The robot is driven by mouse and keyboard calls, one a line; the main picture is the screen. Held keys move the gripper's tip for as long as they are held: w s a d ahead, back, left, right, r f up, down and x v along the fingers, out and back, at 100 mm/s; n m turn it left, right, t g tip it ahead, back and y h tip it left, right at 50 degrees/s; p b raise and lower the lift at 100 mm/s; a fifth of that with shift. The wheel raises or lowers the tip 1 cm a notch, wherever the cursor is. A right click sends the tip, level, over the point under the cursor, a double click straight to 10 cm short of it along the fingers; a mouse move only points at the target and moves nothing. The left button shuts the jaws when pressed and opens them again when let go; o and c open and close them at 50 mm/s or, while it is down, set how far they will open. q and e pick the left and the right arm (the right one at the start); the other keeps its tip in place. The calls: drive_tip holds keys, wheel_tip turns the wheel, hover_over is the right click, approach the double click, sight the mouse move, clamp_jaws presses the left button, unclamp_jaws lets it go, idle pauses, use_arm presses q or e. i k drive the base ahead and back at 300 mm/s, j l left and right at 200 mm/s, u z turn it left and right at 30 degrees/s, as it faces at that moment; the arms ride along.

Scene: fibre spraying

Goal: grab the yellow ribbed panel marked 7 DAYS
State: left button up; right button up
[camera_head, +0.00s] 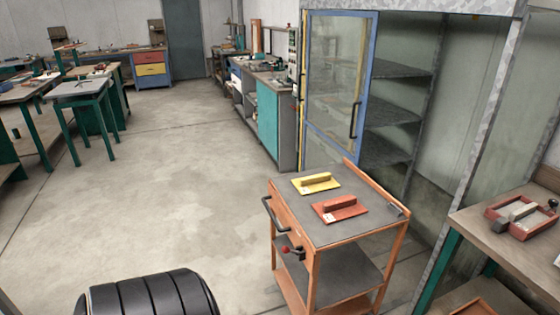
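A flat yellow panel (326,187) with a raised yellow block across its middle lies on the top of an orange trolley (348,229). A small pale mark shows near its left corner, but it is too small to read. A similar red-orange panel (347,214) with a raised block lies just in front of it, a little to the right. The two panels are close together. Neither of my grippers is in view.
The trolley has a dark handle (270,213) on its left side and a lower shelf (340,275). A blue-framed glass door (335,75) and metal shelving (390,110) stand behind it. A workbench (500,232) is at the right. Open floor (170,180) lies left.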

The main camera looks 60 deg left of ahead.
sight(310, 184)
drive_tip(key=u, duration=0.4)
drive_tip(key=i+u, duration=0.1)
drive_tip(key=u, duration=0.7)
drive_tip(key=i+u, duration=0.1)
drive_tip(key=u, duration=0.25)
drive_tip(key=i+j+z, duration=0.15)
drive_tip(key=z, duration=0.25)
drive_tip(key=i+j+z, duration=0.15)
drive_tip(key=j+z, duration=0.2)
drive_tip(key=i+j+z, duration=0.1)
drive_tip(key=z, duration=0.3)
drive_tip(key=j+z, duration=0.35)
drive_tip(key=i+j, duration=0.05)
drive_tip(key=j, duration=0.05)
